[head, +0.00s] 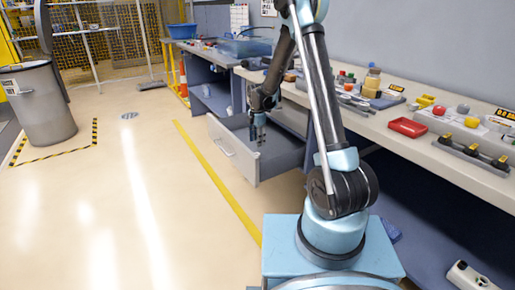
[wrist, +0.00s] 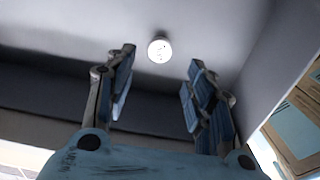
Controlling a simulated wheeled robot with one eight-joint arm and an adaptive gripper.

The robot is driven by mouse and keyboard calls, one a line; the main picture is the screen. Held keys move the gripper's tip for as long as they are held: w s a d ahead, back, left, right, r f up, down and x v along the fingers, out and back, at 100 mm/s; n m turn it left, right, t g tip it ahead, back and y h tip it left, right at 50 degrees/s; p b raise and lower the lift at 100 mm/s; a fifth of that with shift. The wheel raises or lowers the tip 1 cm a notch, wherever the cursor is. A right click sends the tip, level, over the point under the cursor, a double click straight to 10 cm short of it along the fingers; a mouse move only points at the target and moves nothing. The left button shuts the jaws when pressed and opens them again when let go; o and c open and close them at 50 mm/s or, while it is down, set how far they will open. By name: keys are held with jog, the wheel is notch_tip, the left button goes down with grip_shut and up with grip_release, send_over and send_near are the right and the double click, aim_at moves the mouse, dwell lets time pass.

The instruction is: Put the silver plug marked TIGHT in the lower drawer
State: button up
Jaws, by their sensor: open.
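A drawer (head: 233,152) under the bench is pulled out, with its grey inside showing. My gripper (head: 257,132) is over the open drawer, pointing down. In the wrist view my gripper (wrist: 157,97) has its two blue-padded fingers spread apart with nothing between them. A small round silver-white plug (wrist: 159,49) appears to lie on the drawer's grey floor, beyond the fingertips and apart from them. Dark marks show on its face, too small to read. The plug cannot be made out in the head view.
The bench top (head: 365,125) holds a red tray (head: 408,127), a rack with black-and-yellow knobs (head: 470,152), jars and small parts. A blue bin (head: 183,31) stands at the far end. A grey trash can (head: 40,105) stands at left. The floor left of the drawer is clear.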

jog(key=shift+r, duration=1.4)
jog(key=s+d+r+m, duration=0.4)
jog(key=s+d+r, duration=0.35)
jog(key=s, duration=0.25)
jog(key=s+d+r+m, duration=0.5)
jog(key=s+d+r, duration=0.1)
jog(key=s+r, duration=0.35)
jog(key=s+d+f+m, duration=0.2)
jog(key=s+d+m, duration=0.1)
jog(key=s+m, duration=0.2)
jog(key=s+d+f+m+t, duration=0.1)
jog(key=s+d+m, duration=0.3)
jog(key=s, duration=0.5)
jog(key=s+d+f+m+t, duration=0.1)
jog(key=s+d+f+m, duration=0.1)
jog(key=s+m, duration=0.4)
jog(key=shift+s+d+f+m, duration=0.3)
jog(key=shift+s+d+f, duration=0.1)
jog(key=shift+s+d, duration=0.45)
